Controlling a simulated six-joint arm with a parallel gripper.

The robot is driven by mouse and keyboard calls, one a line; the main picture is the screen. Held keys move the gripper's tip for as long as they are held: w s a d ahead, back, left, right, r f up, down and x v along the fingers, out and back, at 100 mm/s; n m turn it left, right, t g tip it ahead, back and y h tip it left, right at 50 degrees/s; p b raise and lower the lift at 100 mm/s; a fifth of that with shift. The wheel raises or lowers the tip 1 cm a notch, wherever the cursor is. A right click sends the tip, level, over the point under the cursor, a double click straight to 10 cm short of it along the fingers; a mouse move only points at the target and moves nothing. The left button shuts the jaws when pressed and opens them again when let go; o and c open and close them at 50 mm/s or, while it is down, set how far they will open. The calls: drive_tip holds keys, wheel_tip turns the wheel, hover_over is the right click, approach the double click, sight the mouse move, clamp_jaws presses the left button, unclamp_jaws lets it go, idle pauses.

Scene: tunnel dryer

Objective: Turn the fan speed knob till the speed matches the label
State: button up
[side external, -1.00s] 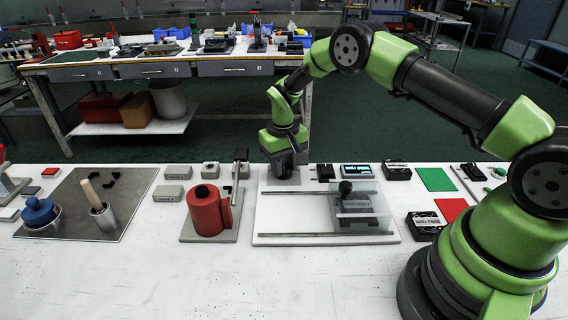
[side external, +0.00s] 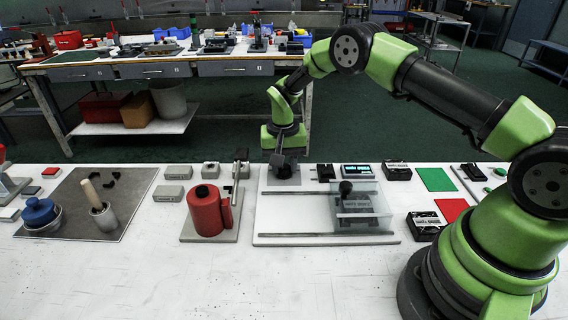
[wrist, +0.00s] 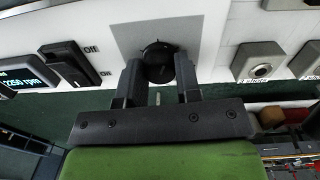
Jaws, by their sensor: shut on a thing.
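In the wrist view a round black knob (wrist: 158,52) sits on a square grey plate (wrist: 126,36). My gripper (wrist: 160,78) has one finger on each side of it and is shut on it. In the side view my gripper (side external: 284,164) is down at the grey plate (side external: 283,180), and the knob is hidden there. A display (wrist: 22,78) left of the knob reads about 2250 rpm, its left edge cut off. It also shows in the side view (side external: 356,170). A box with a white label (side external: 359,206) is under the clear cover; its text is unreadable.
A black Off/On rocker switch (wrist: 70,64) is left of the knob, and a grey socket block (wrist: 258,64) is right of it. A red canister (side external: 207,212) stands left of the white railed board (side external: 300,240). Black labelled boxes (side external: 425,225) lie right of it. The front of the table is clear.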

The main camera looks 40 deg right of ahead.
drive_tip(key=o, duration=0.9)
drive_tip(key=shift+r, duration=0.1)
wheel_tip(320, 180, up, 10)
drive_tip(key=shift+a+f, duration=0.1)
